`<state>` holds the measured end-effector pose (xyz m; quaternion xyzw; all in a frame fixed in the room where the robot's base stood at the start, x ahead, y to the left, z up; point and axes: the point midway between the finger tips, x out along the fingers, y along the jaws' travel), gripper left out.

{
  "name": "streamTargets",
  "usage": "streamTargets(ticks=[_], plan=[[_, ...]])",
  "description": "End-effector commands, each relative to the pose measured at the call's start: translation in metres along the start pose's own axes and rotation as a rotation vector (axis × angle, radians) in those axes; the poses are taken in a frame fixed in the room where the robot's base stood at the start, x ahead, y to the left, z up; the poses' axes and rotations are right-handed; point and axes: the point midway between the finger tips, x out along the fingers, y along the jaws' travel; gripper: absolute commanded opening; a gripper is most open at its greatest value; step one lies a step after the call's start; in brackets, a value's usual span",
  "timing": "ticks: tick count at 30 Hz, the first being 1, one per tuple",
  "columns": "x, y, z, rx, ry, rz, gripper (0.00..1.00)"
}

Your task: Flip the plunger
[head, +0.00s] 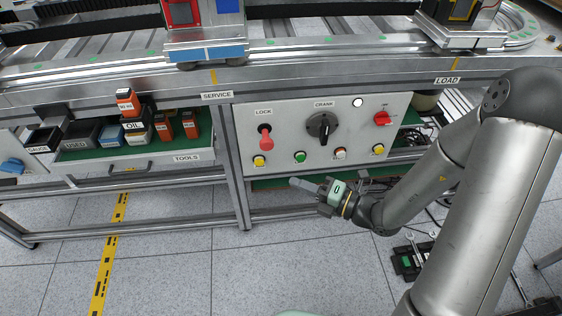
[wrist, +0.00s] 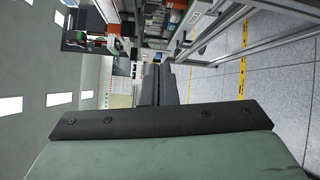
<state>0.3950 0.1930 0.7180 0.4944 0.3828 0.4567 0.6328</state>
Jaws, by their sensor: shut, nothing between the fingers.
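The plunger is taken to be the red knob (head: 266,143) under the LOCK label on the pale control panel (head: 290,135). It sticks out from the panel and its red end hangs down. My gripper (head: 293,183) is shut and empty, below the panel's lower edge, pointing left. It is below and slightly right of the red knob, apart from it. In the wrist view my closed fingers (wrist: 158,85) show end on, and I cannot make out the plunger there.
The panel also carries a black crank knob (head: 322,127), a red switch (head: 382,118) and several coloured buttons. A frame post (head: 234,165) stands left of the panel. A tool shelf (head: 135,150) with bins lies further left. Open floor lies below.

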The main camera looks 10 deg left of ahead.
Motion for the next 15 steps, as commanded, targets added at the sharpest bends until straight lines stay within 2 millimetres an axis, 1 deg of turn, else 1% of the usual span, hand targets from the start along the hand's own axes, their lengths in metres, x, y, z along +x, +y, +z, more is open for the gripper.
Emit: streamTargets(ticks=[1,3,5,9,15], plan=[[0.000,-0.017,0.005,0.076,-0.052,0.005,0.00],[-0.001,-0.027,0.013,0.153,-0.110,0.011,0.00],[-0.001,-0.032,0.017,0.196,-0.142,0.014,0.00],[-0.002,-0.035,0.021,0.228,-0.167,0.016,0.00],[-0.002,-0.034,0.021,0.225,-0.165,0.016,0.00]])
